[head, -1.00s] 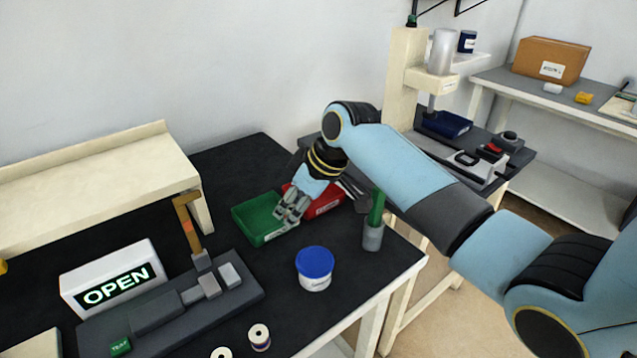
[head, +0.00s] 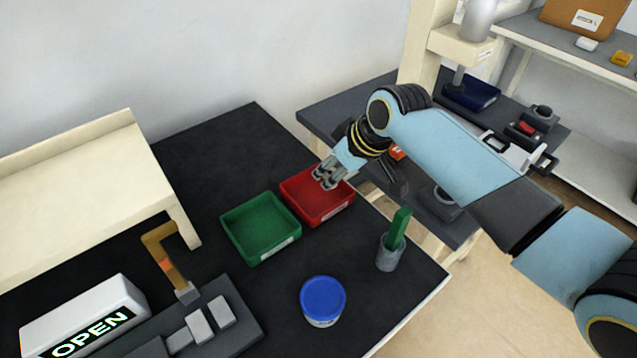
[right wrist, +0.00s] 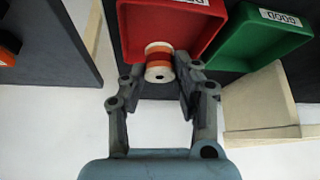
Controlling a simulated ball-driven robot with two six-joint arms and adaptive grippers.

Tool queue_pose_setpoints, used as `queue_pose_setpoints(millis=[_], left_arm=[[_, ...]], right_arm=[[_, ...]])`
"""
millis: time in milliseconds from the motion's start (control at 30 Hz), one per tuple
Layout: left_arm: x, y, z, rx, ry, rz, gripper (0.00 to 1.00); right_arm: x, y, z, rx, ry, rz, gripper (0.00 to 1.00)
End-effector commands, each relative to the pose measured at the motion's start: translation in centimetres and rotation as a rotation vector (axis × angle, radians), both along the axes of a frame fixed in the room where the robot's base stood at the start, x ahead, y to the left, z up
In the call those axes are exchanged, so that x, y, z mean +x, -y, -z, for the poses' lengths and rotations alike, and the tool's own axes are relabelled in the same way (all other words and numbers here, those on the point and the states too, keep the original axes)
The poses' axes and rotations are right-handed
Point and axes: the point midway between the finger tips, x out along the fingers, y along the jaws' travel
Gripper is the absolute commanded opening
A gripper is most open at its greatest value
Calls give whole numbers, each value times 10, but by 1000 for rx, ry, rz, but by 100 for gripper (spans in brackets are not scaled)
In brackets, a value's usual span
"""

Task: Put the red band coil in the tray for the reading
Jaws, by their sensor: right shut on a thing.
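My right gripper (head: 326,181) is over the red tray (head: 333,213) in the head view. In the right wrist view its fingers (right wrist: 161,77) are shut on a small coil (right wrist: 158,61) with white ends and an orange-red winding. The coil overlaps the red tray (right wrist: 171,41) there; I cannot tell its height above the tray floor. The fingers hide the coil in the head view. The green tray (head: 259,245) stands beside the red one and looks empty. My left gripper is out of view.
A blue-lidded tub (head: 323,298) and a grey cup (head: 389,257) holding a green thing stand in front of the trays. A grey fixture (head: 226,312) and an OPEN sign (head: 84,322) are at the left. A cream raised shelf (head: 90,180) borders the black table.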

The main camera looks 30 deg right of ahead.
Motion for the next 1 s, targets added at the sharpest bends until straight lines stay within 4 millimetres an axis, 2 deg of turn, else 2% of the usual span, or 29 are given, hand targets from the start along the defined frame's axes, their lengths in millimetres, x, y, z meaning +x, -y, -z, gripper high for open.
queue_pose_setpoints(millis=[100, 200, 267, 533, 900, 933, 1000], left_arm=[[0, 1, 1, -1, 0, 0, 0], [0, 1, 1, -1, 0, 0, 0], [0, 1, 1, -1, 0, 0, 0], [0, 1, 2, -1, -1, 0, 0], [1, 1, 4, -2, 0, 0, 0], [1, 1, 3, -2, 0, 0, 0], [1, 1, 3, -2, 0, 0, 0]], right_arm=[[16, -12, 12, 1, 0, 0, 0], [22, -17, 17, 0, -1, 0, 0], [24, -18, 20, -1, -1, -2, 0], [23, -18, 57, -2, -2, -2, 0], [23, -18, 61, -1, -1, -2, 0], [23, -18, 61, -2, 0, -1, 32], [23, -18, 60, -1, -1, -2, 41]])
